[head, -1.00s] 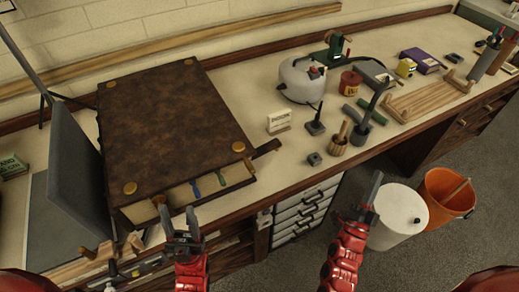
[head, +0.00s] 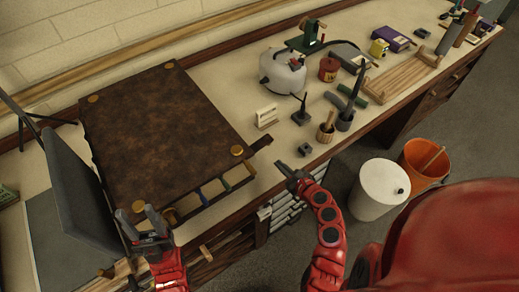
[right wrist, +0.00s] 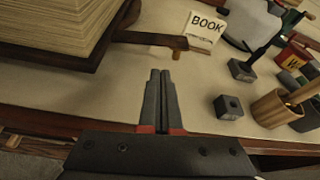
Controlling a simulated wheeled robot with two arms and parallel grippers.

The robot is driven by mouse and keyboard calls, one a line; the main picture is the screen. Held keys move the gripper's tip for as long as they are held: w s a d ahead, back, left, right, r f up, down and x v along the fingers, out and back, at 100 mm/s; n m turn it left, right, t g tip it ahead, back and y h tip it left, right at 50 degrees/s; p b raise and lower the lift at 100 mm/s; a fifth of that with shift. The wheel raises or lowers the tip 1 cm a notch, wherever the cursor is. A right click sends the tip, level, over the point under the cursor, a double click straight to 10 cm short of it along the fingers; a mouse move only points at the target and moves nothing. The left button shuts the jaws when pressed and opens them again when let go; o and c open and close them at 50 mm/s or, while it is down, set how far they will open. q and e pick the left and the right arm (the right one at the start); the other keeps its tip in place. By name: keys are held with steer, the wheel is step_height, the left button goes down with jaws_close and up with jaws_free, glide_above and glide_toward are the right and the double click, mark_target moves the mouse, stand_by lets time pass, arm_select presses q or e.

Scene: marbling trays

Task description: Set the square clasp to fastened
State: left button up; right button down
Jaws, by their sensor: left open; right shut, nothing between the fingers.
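A large brown book (head: 160,130) with brass corner studs lies on the bench. Small straps (head: 200,195) show along its near page edge. I cannot tell which is the square clasp, nor its state. A dark bar (head: 262,143) sticks out at the book's right corner; in the right wrist view the bar (right wrist: 150,40) has a brass-coloured tip. My left gripper (head: 145,216) is open in front of the book's near left corner. My right gripper (head: 281,167) is shut and empty over the bench edge, right of the book; its fingers (right wrist: 160,75) point toward the bar, apart from it.
A white BOOK card (head: 265,117), a dark block (head: 305,150) and a wooden cup (head: 326,133) stand right of the bar. A grey panel (head: 80,190) stands left of the book. A white bin (head: 378,188) and orange bucket (head: 422,162) are on the floor.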

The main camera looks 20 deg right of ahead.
mark_target(257, 149)
stand_by(0.3)
steer(key=b+x, duration=0.3)
steer(key=x, duration=0.7)
steer(key=shift+r, duration=0.15)
